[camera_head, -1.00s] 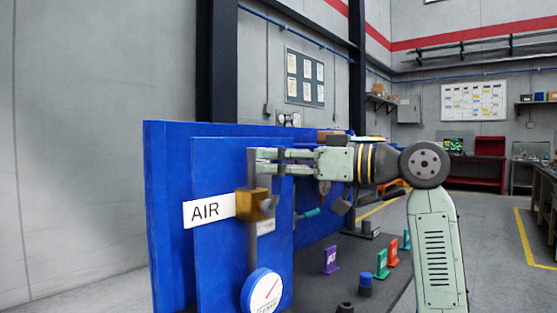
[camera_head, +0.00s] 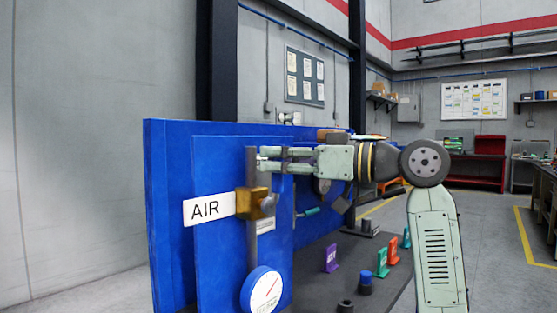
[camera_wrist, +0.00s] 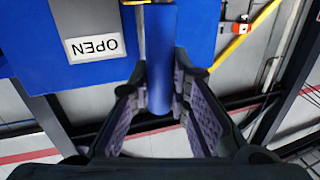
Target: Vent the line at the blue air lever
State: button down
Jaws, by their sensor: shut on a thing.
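The blue air lever (camera_wrist: 160,62) runs down the middle of the wrist view, between the two fingers of my gripper (camera_wrist: 160,80), which is shut on it. In the head view my gripper (camera_head: 266,160) is beside the upper end of the grey pipe, above the brass valve body (camera_head: 252,203). The blue lever cannot be made out there against the blue panel and fingers. A white AIR sign (camera_head: 209,209) sticks out left of the valve. A round white gauge (camera_head: 263,290) is below it.
The blue panel (camera_head: 220,260) stands behind the valve. A white OPEN label (camera_wrist: 95,47) shows upside down in the wrist view. Purple (camera_head: 331,258), green (camera_head: 382,263) and orange (camera_head: 392,250) tags stand on the dark bench to the right.

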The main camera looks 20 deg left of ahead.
jog(key=shift+w, duration=0.1)
dwell(0.4)
jog(key=w+d+f+m+t+y+p, duration=0.1)
jog(key=w+d+f+m+t+p, duration=0.2)
jog(key=m, duration=1.7)
jog(key=shift+w+f+t+y, duration=0.4)
jog(key=shift+w+f+t, duration=0.7)
jog(key=shift+w+f, duration=1.5)
jog(key=shift+s+a+f+m, duration=0.1)
jog(key=shift+s+f+m, duration=0.15)
jog(key=shift+f+m, duration=0.15)
jog(key=c, duration=1.5)
grip_release()
jog(key=v, duration=1.2)
